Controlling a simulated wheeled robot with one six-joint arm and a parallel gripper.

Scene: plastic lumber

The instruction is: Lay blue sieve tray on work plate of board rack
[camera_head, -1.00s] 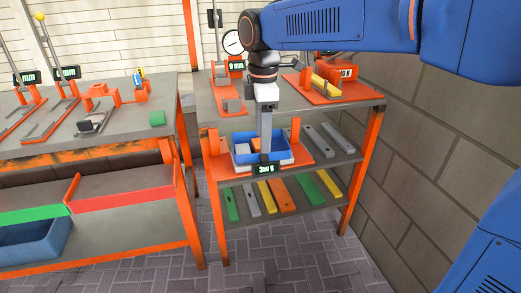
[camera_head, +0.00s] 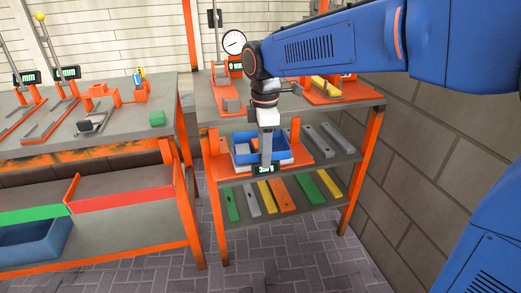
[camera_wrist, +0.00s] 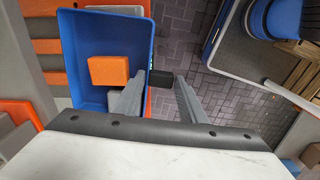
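The blue sieve tray (camera_head: 241,158) sits on the orange work plate (camera_head: 303,155) of the board rack's middle shelf, with a pale edge showing beneath it. A grey block and an orange block (camera_wrist: 109,71) lie in the tray. My gripper (camera_head: 266,162) points down at the tray's front side. In the wrist view my gripper (camera_wrist: 158,83) has its two fingers apart, one over the tray's inside and one outside its wall (camera_wrist: 146,45). Whether the fingers touch the wall is not clear. A small black display (camera_head: 265,170) stands in front of the tray.
Coloured boards (camera_head: 283,191) lie on the lower shelf, and grey boards (camera_head: 333,138) lie right of the tray. A dial gauge (camera_head: 233,42) and orange fixtures stand on the top shelf, close to my arm. A workbench (camera_head: 95,135) stands left. The floor in front is clear.

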